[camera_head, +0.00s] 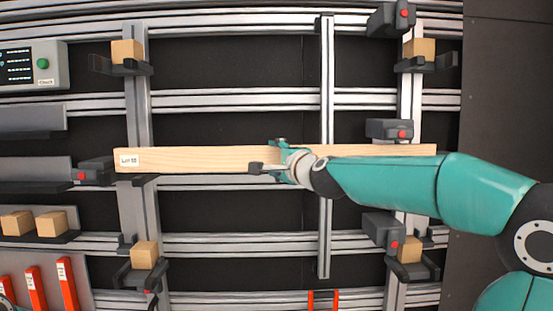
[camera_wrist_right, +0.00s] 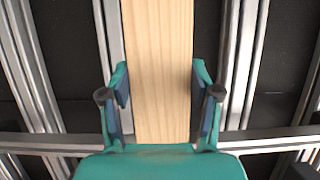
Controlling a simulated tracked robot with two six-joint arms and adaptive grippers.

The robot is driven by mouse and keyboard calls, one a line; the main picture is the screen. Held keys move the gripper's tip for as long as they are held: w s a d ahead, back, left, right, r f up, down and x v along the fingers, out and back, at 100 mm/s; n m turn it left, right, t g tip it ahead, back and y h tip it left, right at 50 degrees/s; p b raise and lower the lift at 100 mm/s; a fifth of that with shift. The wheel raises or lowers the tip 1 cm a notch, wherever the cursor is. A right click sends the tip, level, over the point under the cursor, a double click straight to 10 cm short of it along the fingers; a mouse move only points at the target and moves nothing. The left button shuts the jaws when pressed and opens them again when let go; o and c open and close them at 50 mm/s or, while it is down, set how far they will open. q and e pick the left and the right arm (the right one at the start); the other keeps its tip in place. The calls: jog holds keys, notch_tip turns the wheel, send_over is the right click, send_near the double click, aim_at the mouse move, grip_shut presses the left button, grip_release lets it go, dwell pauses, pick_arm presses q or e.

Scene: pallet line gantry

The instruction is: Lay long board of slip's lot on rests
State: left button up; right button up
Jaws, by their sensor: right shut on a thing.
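The long light-wood board (camera_head: 210,158) spans nearly level across the gantry in the head view, with a white lot label (camera_head: 129,160) at its left end; the number is too small to read surely. My right gripper (camera_head: 280,160) is shut on the board near its middle. In the right wrist view its two fingers (camera_wrist_right: 160,105) clasp both edges of the board (camera_wrist_right: 157,60). Whether the board touches the supports behind its ends cannot be told. My forearm hides part of its right half. My left gripper is not in view.
Wood blocks sit on dark brackets, at upper left (camera_head: 126,51), upper right (camera_head: 420,48), lower left (camera_head: 144,254) and lower right (camera_head: 409,249). Dark clamps with red buttons (camera_head: 97,171) stand beside the uprights. A control box (camera_head: 33,65) is upper left; red pieces (camera_head: 68,284) stand lower left.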

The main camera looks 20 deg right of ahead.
jog(key=shift+f, duration=0.1)
dwell(0.3)
jog(key=o, duration=1.6)
jog(key=shift+o, duration=0.2)
jog(key=shift+f, duration=0.1)
jog(key=shift+s, duration=0.1)
jog(key=v, duration=1.2)
